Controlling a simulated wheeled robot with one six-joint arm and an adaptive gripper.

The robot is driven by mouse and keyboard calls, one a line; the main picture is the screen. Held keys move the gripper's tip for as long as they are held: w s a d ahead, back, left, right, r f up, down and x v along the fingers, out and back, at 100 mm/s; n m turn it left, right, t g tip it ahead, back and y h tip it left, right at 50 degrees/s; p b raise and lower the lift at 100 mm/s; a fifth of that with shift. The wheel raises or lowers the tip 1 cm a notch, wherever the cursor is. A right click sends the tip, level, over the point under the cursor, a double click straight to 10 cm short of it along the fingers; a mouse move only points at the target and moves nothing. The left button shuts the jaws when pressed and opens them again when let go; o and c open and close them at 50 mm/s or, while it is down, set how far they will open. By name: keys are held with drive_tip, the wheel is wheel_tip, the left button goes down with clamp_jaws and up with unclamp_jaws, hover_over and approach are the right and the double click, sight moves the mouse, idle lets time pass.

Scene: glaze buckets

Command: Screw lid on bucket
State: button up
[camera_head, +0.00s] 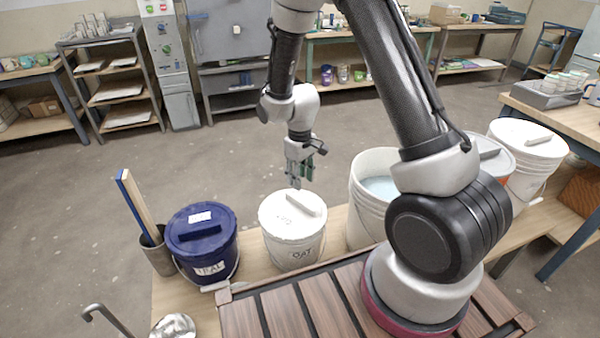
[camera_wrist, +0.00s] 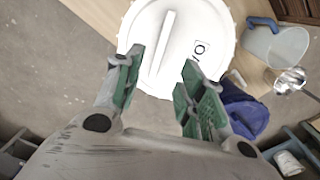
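The white bucket (camera_head: 293,247) stands on the wooden bench and has dark lettering on its front. A white lid (camera_head: 278,212) with a raised bar handle (camera_head: 297,202) rests on its top; I cannot tell how tightly it is screwed. In the wrist view the round lid (camera_wrist: 205,25) fills the top middle, and its bar (camera_wrist: 160,42) runs between the finger directions. My gripper (camera_head: 298,178) is above the lid, pointing down. In the wrist view my gripper (camera_wrist: 162,62) has its green-padded fingers spread wide on either side of the bar, with nothing held.
A blue lidded bucket (camera_head: 203,250) stands to the left, with a grey holder of sticks (camera_head: 158,252) beside it. An open white bucket (camera_head: 366,222) with pale liquid stands close on the right. A metal ladle (camera_head: 172,326) lies at the front left. Wooden slats (camera_head: 285,312) are in front.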

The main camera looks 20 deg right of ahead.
sight(300, 200)
drive_tip(key=shift+f, duration=5.1)
clamp_jaws()
